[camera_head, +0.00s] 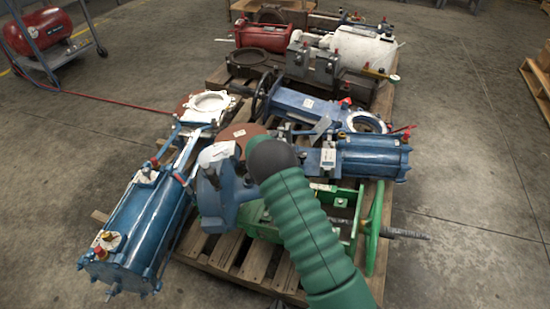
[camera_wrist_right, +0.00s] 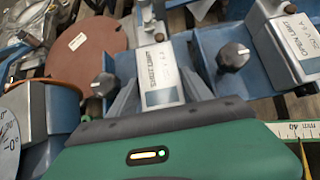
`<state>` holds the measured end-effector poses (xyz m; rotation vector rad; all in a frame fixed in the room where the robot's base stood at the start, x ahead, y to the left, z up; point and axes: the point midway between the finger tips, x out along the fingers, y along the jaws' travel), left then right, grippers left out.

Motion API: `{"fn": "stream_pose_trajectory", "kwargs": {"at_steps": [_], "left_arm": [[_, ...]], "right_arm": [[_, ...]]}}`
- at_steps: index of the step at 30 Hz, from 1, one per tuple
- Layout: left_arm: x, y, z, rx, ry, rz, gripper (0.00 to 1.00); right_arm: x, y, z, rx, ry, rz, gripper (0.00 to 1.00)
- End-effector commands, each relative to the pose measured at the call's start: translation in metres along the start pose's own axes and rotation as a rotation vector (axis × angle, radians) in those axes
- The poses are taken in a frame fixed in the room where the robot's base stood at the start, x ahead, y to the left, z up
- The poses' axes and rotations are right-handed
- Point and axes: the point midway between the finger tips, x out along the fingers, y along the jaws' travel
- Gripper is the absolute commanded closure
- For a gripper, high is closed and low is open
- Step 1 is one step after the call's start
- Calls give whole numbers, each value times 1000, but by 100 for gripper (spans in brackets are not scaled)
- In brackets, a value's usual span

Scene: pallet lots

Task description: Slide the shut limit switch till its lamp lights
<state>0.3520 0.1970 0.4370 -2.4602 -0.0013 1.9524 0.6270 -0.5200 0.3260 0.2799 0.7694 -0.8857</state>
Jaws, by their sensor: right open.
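The shut limit switch (camera_wrist_right: 156,66) is a silver box with a printed label on a blue rail, in the right wrist view. My right gripper (camera_wrist_right: 161,88) is open, its dark fingers on the left and right of the box's near end. I cannot tell whether they touch it. A dark patch shows on the box's near end; I see no lit lamp on it. A second labelled silver box (camera_wrist_right: 291,42), apparently the open limit switch, stands to the right. In the head view my green right arm hides the gripper and the switch. My left gripper is out of view.
Black knobs sit left (camera_wrist_right: 104,84) and right (camera_wrist_right: 232,57) of the switch. A dial gauge (camera_wrist_right: 12,140) is at the left, a scale strip (camera_wrist_right: 292,130) at lower right. Blue actuators (camera_head: 135,230) and a green frame (camera_head: 345,205) crowd the pallet (camera_head: 235,255).

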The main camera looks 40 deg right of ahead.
Motion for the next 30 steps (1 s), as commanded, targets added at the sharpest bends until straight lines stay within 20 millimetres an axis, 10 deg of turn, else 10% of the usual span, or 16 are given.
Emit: {"fn": "stream_pose_trajectory", "kwargs": {"at_steps": [19,30], "left_arm": [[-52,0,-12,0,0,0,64],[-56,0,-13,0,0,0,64]], "right_arm": [[-151,1,3,-2,0,2,42],[-168,1,-1,-1,0,-1,42]]}}
